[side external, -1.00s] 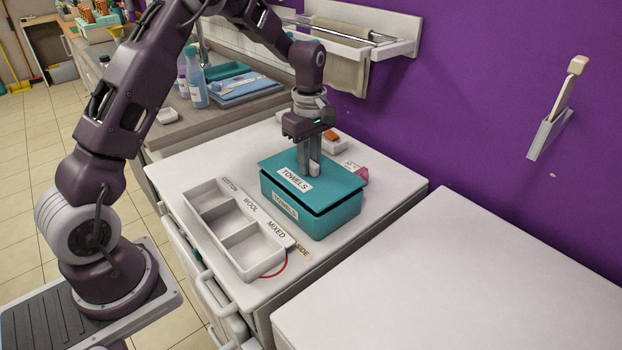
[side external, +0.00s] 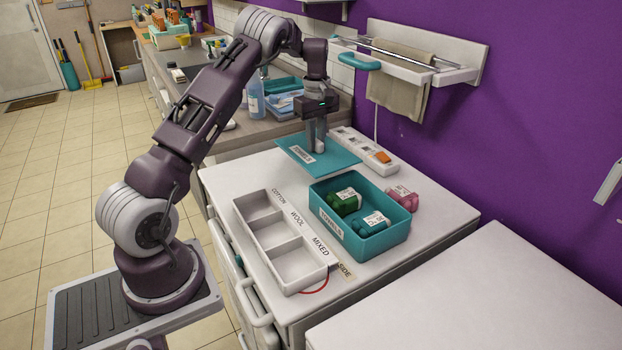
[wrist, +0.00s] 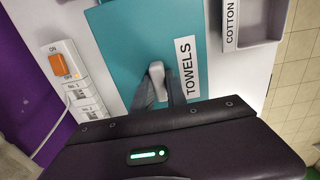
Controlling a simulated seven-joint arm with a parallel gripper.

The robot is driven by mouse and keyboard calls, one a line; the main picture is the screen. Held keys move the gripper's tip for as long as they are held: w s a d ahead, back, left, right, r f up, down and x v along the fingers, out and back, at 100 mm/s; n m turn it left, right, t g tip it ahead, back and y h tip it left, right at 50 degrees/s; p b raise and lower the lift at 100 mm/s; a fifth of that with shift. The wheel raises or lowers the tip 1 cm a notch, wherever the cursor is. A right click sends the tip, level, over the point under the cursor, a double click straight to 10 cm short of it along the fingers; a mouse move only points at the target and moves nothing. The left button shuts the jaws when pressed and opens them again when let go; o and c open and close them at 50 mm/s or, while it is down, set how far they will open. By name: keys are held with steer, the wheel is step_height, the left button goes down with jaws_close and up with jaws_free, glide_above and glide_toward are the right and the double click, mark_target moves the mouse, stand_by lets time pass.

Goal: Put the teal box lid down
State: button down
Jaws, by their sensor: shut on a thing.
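The teal lid (side external: 341,162), labelled TOWELS, is a flat plate at the back of the white counter, behind the teal box. It also shows in the wrist view (wrist: 125,40). My gripper (side external: 317,146) points down over the lid, shut on its light grey handle (wrist: 156,70). I cannot tell whether the lid touches the counter or hangs just above it. The teal box (side external: 338,233) stands uncovered on the counter. A green bundle (side external: 344,202) and a teal bundle (side external: 371,223), each with a white label, lie inside it.
A white tray (side external: 300,272) marked COTTON, WOOL and MIXED lies left of the box. A pink bundle (side external: 403,196) sits right of it. A white switch strip (side external: 350,140) with an orange switch (wrist: 58,64) lies close behind the lid. The counter's right part is clear.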

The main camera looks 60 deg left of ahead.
mark_target(308, 177)
steer(key=a, duration=0.2)
steer(key=a+f, duration=0.1)
steer(key=shift+s+a, duration=0.1)
steer(key=shift+s, duration=0.2)
step_height(308, 177, down, 9)
steer(key=c, duration=1.3)
jaws_free()
steer(key=shift+f, duration=0.15)
steer(key=shift+c, duration=0.2)
